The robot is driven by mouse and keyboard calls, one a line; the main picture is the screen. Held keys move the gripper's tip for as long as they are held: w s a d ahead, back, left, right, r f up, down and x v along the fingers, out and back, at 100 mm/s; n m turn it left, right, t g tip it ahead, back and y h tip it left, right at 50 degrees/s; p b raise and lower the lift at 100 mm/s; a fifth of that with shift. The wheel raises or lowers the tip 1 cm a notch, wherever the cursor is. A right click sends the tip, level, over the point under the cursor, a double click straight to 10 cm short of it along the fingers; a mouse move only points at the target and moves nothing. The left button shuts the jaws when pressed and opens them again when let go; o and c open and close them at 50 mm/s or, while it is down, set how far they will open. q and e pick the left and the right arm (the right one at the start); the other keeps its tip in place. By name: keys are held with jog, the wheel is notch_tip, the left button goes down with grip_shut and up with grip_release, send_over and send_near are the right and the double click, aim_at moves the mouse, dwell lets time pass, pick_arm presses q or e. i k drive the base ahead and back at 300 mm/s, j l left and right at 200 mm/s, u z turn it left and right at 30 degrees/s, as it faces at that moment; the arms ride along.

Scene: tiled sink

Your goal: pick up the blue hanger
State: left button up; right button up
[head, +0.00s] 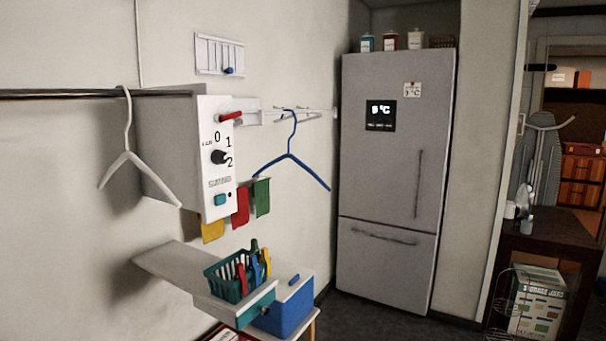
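The blue hanger (290,157) hangs in the middle of the head view, right of the white control box and left of the fridge. Its hook is up by a white wall-mounted rack (305,114), and its arms spread downward; I cannot tell exactly what the hook rests on. A white hanger (128,155) hangs farther left on a dark rod (60,94). Neither of my grippers shows in the head view.
The white control box (214,160) with a dial juts out between the two hangers. Coloured cloths (240,205) hang behind it. Below are a shelf (165,262), a teal basket (227,287) and a blue box (290,312). A grey fridge (390,190) stands behind at right.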

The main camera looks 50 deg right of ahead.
aim_at(293, 157)
jog(key=z, duration=1.55)
jog(key=l+u, duration=0.1)
jog(key=u, duration=0.4)
jog(key=i+l+u, duration=0.2)
jog(key=l, duration=0.3)
jog(key=i+l+u, duration=0.2)
jog(key=l, duration=0.3)
jog(key=l+u, duration=0.2)
jog(key=l, duration=0.3)
jog(key=l+u, duration=0.2)
jog(key=l, duration=0.35)
jog(key=i, duration=0.05)
